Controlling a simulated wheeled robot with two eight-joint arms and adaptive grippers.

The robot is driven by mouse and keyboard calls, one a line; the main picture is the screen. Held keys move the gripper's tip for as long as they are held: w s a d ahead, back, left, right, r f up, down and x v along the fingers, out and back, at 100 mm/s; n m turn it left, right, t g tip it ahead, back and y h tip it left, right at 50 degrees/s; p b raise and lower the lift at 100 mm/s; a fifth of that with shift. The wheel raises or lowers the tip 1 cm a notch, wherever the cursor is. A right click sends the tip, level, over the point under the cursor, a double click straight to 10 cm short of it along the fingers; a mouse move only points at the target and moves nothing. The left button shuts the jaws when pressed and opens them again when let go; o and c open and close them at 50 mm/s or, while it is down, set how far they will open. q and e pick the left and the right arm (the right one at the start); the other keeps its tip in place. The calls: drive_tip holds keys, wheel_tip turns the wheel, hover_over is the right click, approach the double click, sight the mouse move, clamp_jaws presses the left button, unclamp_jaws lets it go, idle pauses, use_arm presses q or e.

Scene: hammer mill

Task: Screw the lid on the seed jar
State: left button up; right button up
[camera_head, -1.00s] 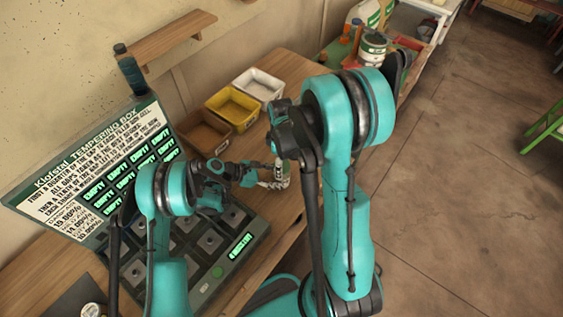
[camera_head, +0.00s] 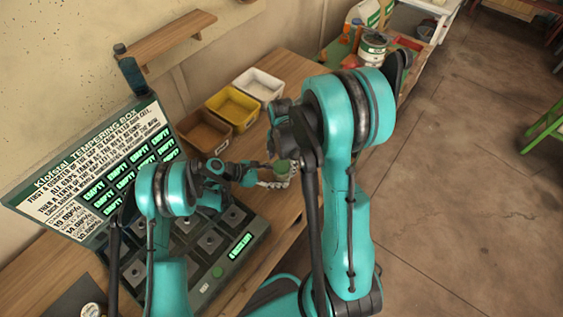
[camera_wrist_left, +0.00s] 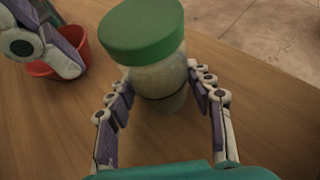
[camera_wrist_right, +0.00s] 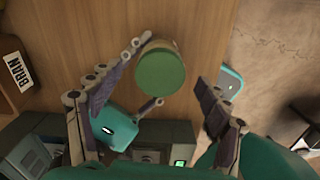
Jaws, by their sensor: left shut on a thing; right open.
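The seed jar (camera_wrist_left: 159,82) stands upright on the wooden bench, pale and see-through, between the fingers of my left gripper (camera_wrist_left: 160,92), which is shut on its body. The green lid (camera_wrist_left: 142,28) sits on top of the jar's mouth; how tightly it is screwed cannot be told. In the head view the lid (camera_head: 282,167) shows beside my left gripper. In the right wrist view the lid (camera_wrist_right: 161,74) is seen from above, between the spread fingers of my right gripper (camera_wrist_right: 170,62), which is open with gaps to the lid.
A red cup (camera_wrist_left: 42,69) stands on the bench near the jar, partly behind a right gripper finger. Brown (camera_head: 205,133), yellow (camera_head: 233,106) and white (camera_head: 259,84) bins line the wall. The tempering box (camera_head: 205,238) lies left of the jar.

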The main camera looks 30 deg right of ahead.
drive_tip(key=n, duration=0.4)
drive_tip(key=shift+n, duration=0.4)
drive_tip(key=n, duration=0.4)
drive_tip(key=shift+n, duration=0.4)
